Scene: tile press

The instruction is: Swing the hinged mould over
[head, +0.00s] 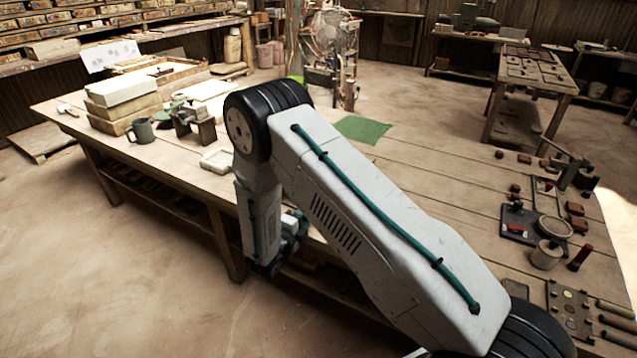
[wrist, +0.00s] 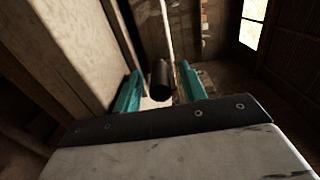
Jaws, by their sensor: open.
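My gripper (wrist: 159,84) shows in the wrist view as two teal fingers held apart. A dark round-ended cylinder (wrist: 161,80) stands between them, with a gap visible on each side. It looks like a handle end, but I cannot tell what it belongs to. In the head view my gripper (head: 292,230) is small and partly hidden by my arm, beside the front edge of the wooden table (head: 420,165). I cannot make out the hinged mould for certain in either view. My arm hides the middle of the table front.
A dark metal stand (head: 193,124), a green mug (head: 141,130) and stacked pale blocks (head: 122,98) occupy the left of the table. A green mat (head: 362,129) lies behind my arm. Tools and a round dish (head: 555,227) crowd the right end. Floor at lower left is clear.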

